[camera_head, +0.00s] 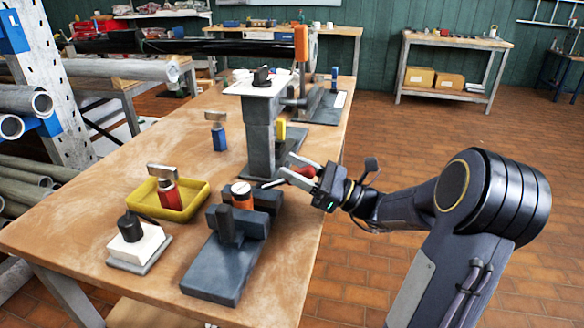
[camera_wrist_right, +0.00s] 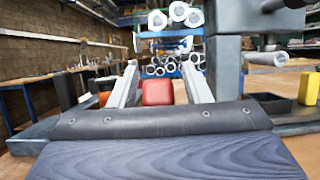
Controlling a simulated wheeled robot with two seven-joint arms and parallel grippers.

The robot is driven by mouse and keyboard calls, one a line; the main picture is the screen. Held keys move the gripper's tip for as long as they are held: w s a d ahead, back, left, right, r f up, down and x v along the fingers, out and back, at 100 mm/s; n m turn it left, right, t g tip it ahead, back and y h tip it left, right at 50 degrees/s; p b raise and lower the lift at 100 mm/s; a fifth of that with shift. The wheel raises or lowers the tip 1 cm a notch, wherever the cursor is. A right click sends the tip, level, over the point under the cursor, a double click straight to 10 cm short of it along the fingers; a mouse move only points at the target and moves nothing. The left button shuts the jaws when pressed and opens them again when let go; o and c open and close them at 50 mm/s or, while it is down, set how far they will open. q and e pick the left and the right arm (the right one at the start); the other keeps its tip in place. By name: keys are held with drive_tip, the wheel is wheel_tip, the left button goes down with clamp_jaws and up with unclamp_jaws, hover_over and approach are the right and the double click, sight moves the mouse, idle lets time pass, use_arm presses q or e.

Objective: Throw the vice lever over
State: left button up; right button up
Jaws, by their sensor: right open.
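A red grip (camera_head: 305,172), which looks like the end of the vice lever, is at my right gripper (camera_head: 289,167). In the right wrist view the red grip (camera_wrist_right: 157,92) lies between the two spread fingers (camera_wrist_right: 163,86), with gaps on both sides. The right gripper is open and around it. The lever's rod is mostly hidden, so I cannot tell its angle. A dark grey vice (camera_head: 222,268) stands on the bench's near end, with an orange cylinder (camera_head: 242,195) with a pale top at its jaws. My left gripper is not in view.
A tall grey post (camera_head: 260,140) with a white top plate stands just behind the gripper. On the wooden bench (camera_head: 110,215) are a yellow tray (camera_head: 199,203), a white block with a black knob (camera_head: 134,245) and a blue-based tool (camera_head: 219,138). A black tube (camera_head: 190,46) spans the back.

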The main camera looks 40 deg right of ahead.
drive_tip(key=shift+w+a+r, duration=0.2)
drive_tip(key=shift+w+a, duration=0.05)
clamp_jaws()
